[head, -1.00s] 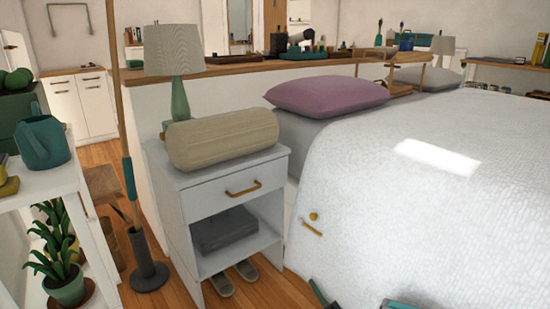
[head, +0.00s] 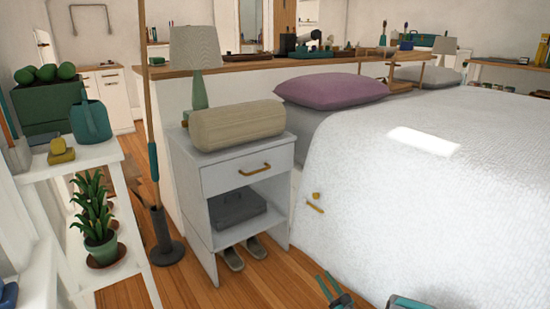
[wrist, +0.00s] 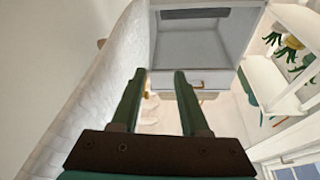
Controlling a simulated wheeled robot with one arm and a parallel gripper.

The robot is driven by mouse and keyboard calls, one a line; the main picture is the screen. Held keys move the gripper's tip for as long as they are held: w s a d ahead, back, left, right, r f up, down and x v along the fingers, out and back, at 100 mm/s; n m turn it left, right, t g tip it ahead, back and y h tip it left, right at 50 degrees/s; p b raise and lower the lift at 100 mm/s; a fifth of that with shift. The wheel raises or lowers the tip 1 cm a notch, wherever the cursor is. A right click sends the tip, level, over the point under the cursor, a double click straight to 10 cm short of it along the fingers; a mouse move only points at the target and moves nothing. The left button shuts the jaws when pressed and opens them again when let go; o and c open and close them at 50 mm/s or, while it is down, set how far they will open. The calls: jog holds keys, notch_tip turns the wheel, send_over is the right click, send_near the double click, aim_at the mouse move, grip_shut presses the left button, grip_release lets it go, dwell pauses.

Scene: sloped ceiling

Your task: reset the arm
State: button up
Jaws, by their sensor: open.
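My gripper (head: 337,288) shows at the bottom edge of the head view, in front of the bed's near side. In the wrist view my gripper (wrist: 160,74) has two dark green fingers, parallel and apart, with nothing between them. The white nightstand (head: 207,232) stands left of the bed, and it also shows beyond the fingertips in the wrist view (wrist: 190,45). Most of my arm is out of view.
The bed (head: 450,190) with a white cover fills the right side. A beige bolster (head: 237,125) and a lamp (head: 196,52) stand on the nightstand. Shoes (head: 233,258) lie below it. A white plant shelf (head: 120,205) is at the left. Wood floor lies between.

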jog(key=w+d+r+g+h+p, duration=0.1)
jog(key=w+r+g+h, duration=0.15)
jog(key=w+r, duration=0.5)
jog(key=d+r+m+g+h+p, duration=0.1)
jog(key=d+r+g+h, duration=0.1)
jog(key=r+h, duration=0.35)
jog(key=d+r+g+h+p, duration=0.1)
jog(key=d+r+g+h, duration=0.1)
jog(key=r, duration=0.6)
jog(key=s+a+r+m+g+h+p, duration=0.1)
jog(key=s+r+g, duration=0.45)
jog(key=s, duration=0.85)
jog(key=s+r+m+g+h+p, duration=0.1)
jog(key=s+r+g+h+p, duration=0.1)
jog(key=s+r, duration=0.95)
jog(key=s+a+r+g+y+p, duration=0.1)
jog(key=s+a+g, duration=0.2)
jog(key=s, duration=1.5)
jog(key=s+a+r+m+g+p, duration=0.1)
jog(key=s+a+r+g, duration=0.1)
jog(key=s, duration=1.6)
jog(key=a+g, duration=0.1)
jog(key=a, duration=0.1)
jog(key=shift+s+a+r+y, duration=0.2)
jog(key=shift+s+a+y, duration=0.1)
jog(key=shift+y, duration=0.1)
